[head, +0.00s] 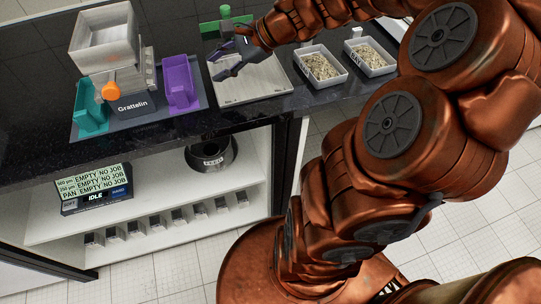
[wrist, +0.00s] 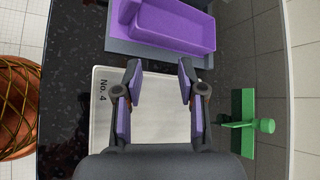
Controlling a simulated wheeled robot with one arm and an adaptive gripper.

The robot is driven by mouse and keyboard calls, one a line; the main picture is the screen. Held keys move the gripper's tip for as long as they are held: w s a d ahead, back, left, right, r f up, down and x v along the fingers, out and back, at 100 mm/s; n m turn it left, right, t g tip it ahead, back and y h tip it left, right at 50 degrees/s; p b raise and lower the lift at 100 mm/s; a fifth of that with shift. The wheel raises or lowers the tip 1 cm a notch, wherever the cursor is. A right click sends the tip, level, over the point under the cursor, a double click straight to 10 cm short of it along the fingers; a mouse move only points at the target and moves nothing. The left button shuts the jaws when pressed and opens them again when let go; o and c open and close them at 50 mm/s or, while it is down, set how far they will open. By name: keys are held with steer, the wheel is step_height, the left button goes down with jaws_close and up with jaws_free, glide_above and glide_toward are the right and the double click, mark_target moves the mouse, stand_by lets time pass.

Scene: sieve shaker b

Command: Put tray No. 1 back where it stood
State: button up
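My gripper (head: 216,66) is open and empty above a flat pale plate (head: 255,88) on the dark counter. In the wrist view, nothing is between the fingers of my gripper (wrist: 159,82), and the pale plate (wrist: 160,115) below carries a label that seems to read "No. 4". Two white trays filled with grainy material stand to the right of the plate in the head view: a nearer-left one (head: 320,66) and a right one (head: 370,57). Their markings are too small to read surely, so I cannot tell which is tray No. 1.
A sieve shaker (head: 133,103) marked Grattelin stands left, with a teal bin (head: 91,106) and a purple bin (head: 180,84). The purple bin (wrist: 170,25) is close ahead of my fingers. A green fixture (wrist: 243,118) stands beside the plate. A display (head: 95,187) sits below.

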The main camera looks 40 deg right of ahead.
steer(key=s+a+n+g, duration=0.1)
steer(key=s+a+n, duration=0.1)
steer(key=s+a+f+n+g, duration=0.1)
steer(key=s+a+n, duration=0.1)
steer(key=a, duration=0.1)
steer(key=s+a+f+n+g, duration=0.1)
steer(key=s+a, duration=0.1)
steer(key=a, duration=0.1)
steer(key=shift+s+a+n, duration=0.15)
steer(key=shift+s+n, duration=0.1)
steer(key=shift+n, duration=0.15)
steer(key=s+a+f+n+g+h, duration=0.1)
steer(key=s+f+n+g+h, duration=0.1)
steer(key=s+n, duration=0.35)
steer(key=s+a+f+n+g+h, duration=0.2)
steer(key=s+n+g, duration=0.1)
steer(key=s, duration=0.6)
steer(key=s+d+n+h, duration=0.3)
steer(key=s+d+n, duration=0.1)
steer(key=s, duration=0.2)
steer(key=shift+s+d+f+g+h, duration=0.2)
steer(key=shift+d+f+g+h, duration=0.1)
steer(key=shift+d+g, duration=0.1)
steer(key=shift+a, duration=0.1)
step_height(320, 180, up, 8)
steer(key=p, duration=0.8)
steer(key=shift+w, duration=0.15)
